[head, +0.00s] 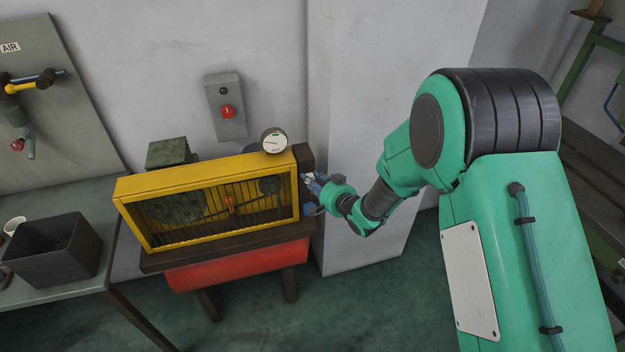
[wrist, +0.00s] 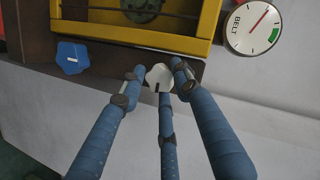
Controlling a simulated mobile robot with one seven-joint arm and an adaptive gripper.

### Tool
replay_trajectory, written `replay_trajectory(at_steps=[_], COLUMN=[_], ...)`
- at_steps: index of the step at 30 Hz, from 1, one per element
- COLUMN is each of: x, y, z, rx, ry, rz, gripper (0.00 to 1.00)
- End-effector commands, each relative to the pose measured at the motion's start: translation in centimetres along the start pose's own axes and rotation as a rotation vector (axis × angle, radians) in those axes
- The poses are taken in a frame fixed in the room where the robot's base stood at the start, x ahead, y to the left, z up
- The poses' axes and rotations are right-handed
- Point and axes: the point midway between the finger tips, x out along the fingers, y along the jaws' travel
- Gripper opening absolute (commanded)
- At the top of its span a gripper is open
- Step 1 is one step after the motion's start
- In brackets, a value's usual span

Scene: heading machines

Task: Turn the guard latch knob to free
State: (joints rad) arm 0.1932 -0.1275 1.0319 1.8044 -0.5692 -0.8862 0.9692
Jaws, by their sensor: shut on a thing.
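A pale lobed knob (wrist: 159,76) with a dark pointer mark sits on the dark end face of the yellow-guarded machine, seen in the wrist view. My gripper (wrist: 160,84) has its blue fingers around this knob and is shut on it. In the head view my gripper (head: 311,183) is at the machine's right end, and its fingers mostly hide the knob there. The yellow guard (head: 205,178) stands closed over the machine's front, with dark bars. I cannot read any label by the knob.
A blue knob (wrist: 72,57) with a white mark is to the left of the pale one in the wrist view. A BELT dial (wrist: 252,27) is to the right. A grey wall column (head: 375,100) stands close behind my wrist. A dark bin (head: 50,265) sits on the left bench.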

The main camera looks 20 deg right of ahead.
Motion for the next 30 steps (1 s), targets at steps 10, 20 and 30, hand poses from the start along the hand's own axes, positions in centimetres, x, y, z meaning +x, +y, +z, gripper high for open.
replay_trajectory(at_steps=[10,20,30], x=[0.2,0.1,0.0], y=[-0.7,-0.5,-0.2], z=[-1.6,-1.0,-0.5], rx=[-0.002,0.0,0.001], ry=[0.023,0.014,0.008], rz=[-0.014,-0.009,-0.004], gripper=[0.06,0.49,0.49])
